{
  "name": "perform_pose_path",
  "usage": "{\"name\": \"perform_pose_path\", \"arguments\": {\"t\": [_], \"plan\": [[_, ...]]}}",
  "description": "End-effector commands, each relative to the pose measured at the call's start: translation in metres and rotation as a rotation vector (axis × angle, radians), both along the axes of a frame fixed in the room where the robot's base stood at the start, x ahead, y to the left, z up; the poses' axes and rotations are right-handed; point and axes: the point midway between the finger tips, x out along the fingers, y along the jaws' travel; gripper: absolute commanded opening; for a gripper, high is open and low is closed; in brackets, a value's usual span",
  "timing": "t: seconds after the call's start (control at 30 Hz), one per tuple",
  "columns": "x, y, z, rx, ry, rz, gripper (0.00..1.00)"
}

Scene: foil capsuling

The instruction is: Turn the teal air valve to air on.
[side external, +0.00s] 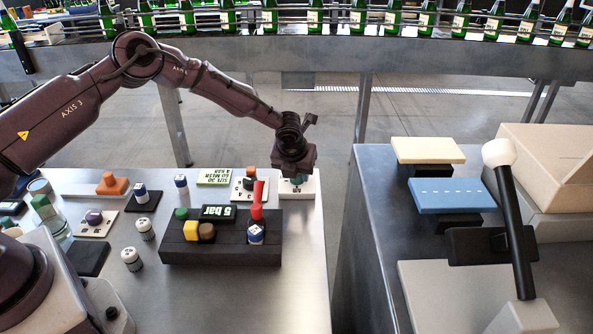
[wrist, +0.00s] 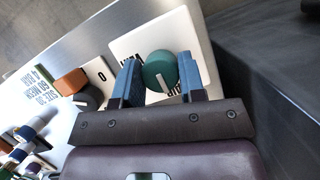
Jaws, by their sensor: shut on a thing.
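The teal air valve (wrist: 158,66) is a round knob with a white pointer mark, set on a white plate (wrist: 203,40) with partly hidden dark lettering. In the wrist view, my gripper (wrist: 158,76) has its two blue-padded fingers on either side of the knob, shut on it. The pointer mark faces the bottom of that picture, toward the gripper body. In the side view, my gripper (side external: 296,174) points down over the white plate (side external: 308,189) at the bench's far right corner. Only a sliver of the teal knob (side external: 297,182) shows beneath it there.
A plate with an orange-and-dark knob (wrist: 73,81) sits close to the left of the valve. A black block (side external: 215,251) with coloured knobs, a red lever (side external: 257,198) and a "5 bar" display stands in front. Beyond the bench's right edge is a gap, then another table (side external: 370,215).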

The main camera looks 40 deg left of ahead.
Motion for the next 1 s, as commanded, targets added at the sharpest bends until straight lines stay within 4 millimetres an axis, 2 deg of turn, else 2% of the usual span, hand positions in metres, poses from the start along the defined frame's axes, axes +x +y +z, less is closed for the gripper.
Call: {"name": "perform_pose_path", "arguments": {"t": [0.47, 0.5, 0.6, 0.87, 1.0], "plan": [[0.0001, 0.0, 0.0006, -0.002, 0.0, 0.019, 0.13], [0.0001, 0.0, 0.0006, -0.002, 0.0, 0.019, 0.39], [0.0002, 0.0, 0.0005, -0.001, 0.0, 0.018, 0.62], [-0.0001, 0.0, 0.0004, -0.001, 0.001, 0.016, 0.63], [-0.0022, -0.0017, 0.0089, -0.002, -0.001, 0.015, 0.63]]}}
